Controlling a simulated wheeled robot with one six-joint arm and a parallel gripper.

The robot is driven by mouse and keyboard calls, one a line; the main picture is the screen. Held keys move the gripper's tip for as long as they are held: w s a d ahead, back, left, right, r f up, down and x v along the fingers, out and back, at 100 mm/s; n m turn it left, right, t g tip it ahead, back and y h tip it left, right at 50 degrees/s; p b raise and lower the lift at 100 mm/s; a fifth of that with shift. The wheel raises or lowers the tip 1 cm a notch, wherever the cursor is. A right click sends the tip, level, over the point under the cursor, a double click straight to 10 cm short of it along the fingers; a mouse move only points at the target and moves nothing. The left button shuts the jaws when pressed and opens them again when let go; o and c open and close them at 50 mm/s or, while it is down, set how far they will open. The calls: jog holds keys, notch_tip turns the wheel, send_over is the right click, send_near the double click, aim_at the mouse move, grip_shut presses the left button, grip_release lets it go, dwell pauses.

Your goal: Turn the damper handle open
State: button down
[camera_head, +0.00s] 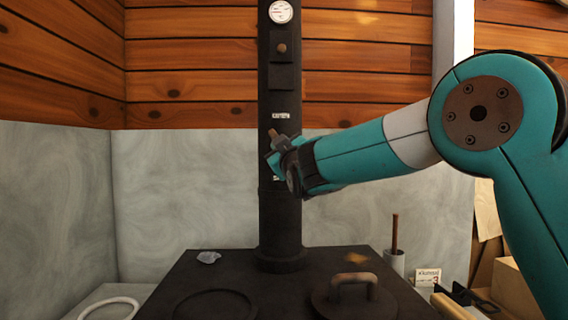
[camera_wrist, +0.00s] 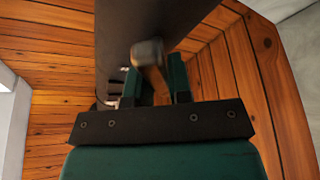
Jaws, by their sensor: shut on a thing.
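The damper handle (camera_head: 273,133) is a small brown grip on the front of the black stovepipe (camera_head: 281,220), just below a white label (camera_head: 280,115). My gripper (camera_head: 279,152) is at the pipe, its fingers around the handle. In the wrist view the handle (camera_wrist: 153,68) stands between the two teal fingers of my gripper (camera_wrist: 156,88), with its rounded end toward the camera. The gripper is shut on it. The fingers and wrist hide part of the handle and its mount in the head view.
A dial gauge (camera_head: 281,12) and a round knob (camera_head: 281,48) sit higher on the pipe. Below is the black stove top (camera_head: 235,275) with a handled lid (camera_head: 353,295). A cup with a stick (camera_head: 394,262) stands at right. Free room lies left of the pipe.

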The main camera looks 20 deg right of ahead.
jog(key=m+h+b, duration=0.1)
jog(key=m+b, duration=0.1)
jog(key=m, duration=0.1)
jog(key=m+h+b, duration=0.2)
jog(key=m+b, duration=0.1)
jog(key=shift+t, duration=0.4)
jog(key=shift+d+r+m+h+b, duration=0.15)
jog(key=shift+m+h+b, duration=0.5)
jog(key=shift+m, duration=0.35)
jog(key=shift+a+r+m+h+b, duration=0.1)
jog(key=shift+m+h+b, duration=0.35)
jog(key=shift+m+b, duration=0.4)
jog(key=shift+r+m, duration=0.1)
jog(key=shift+m, duration=0.25)
jog(key=c, duration=1)
grip_release()
jog(key=shift+d, duration=0.1)
jog(key=shift+c, duration=0.2)
jog(key=shift+f, duration=0.2)
jog(key=shift+s+f, duration=0.1)
jog(key=shift+s, duration=0.1)
jog(key=b+v, duration=0.3)
jog(key=v, duration=1.4)
jog(key=shift+r, duration=0.35)
